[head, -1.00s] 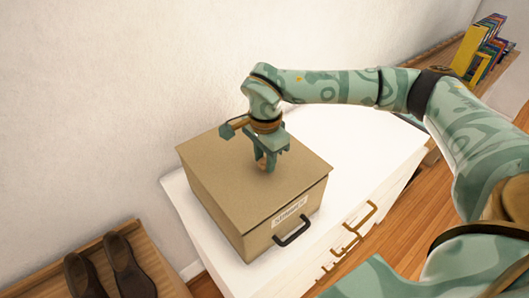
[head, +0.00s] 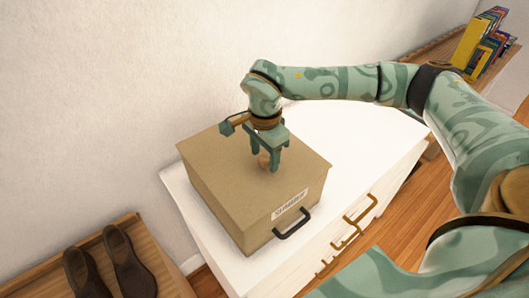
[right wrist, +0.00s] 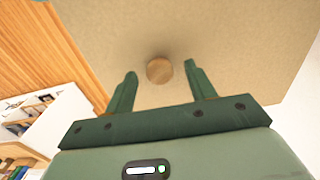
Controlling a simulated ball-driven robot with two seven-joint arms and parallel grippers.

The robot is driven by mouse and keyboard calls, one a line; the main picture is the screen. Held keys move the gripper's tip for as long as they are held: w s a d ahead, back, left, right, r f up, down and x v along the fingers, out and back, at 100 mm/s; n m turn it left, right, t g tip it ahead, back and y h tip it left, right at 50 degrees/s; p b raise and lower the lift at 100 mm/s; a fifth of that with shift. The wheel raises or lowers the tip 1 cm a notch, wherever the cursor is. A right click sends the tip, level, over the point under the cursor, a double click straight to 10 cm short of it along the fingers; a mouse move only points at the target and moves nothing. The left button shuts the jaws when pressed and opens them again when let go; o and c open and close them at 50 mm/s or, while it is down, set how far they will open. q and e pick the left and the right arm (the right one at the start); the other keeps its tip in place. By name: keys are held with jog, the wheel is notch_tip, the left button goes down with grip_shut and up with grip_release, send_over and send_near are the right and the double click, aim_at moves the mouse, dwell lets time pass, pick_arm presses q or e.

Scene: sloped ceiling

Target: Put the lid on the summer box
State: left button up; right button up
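The summer box (head: 225,205) is a tan box with a white label and a dark front handle, standing on the white drawer unit. Its flat tan lid (head: 220,160) lies on top, edges in line with the box walls, with no gap visible. A round wooden knob (right wrist: 159,70) sits on the lid and partly shows in the head view (head: 264,161). My right gripper (head: 265,158) points down over the lid. In the right wrist view its fingers (right wrist: 160,77) are spread, one either side of the knob and apart from it. My left gripper is not in view.
The white drawer unit (head: 345,150) has bare top to the right of the box and brass handles on its front. A wall (head: 100,90) is close behind. Dark shoes (head: 130,262) rest on a wooden bench at lower left. Books (head: 482,42) stand at upper right.

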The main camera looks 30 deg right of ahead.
notch_tip(320, 180, up, 16)
jog(key=shift+r+p, duration=0.15)
jog(key=shift+p, duration=0.15)
jog(key=shift+s, duration=0.1)
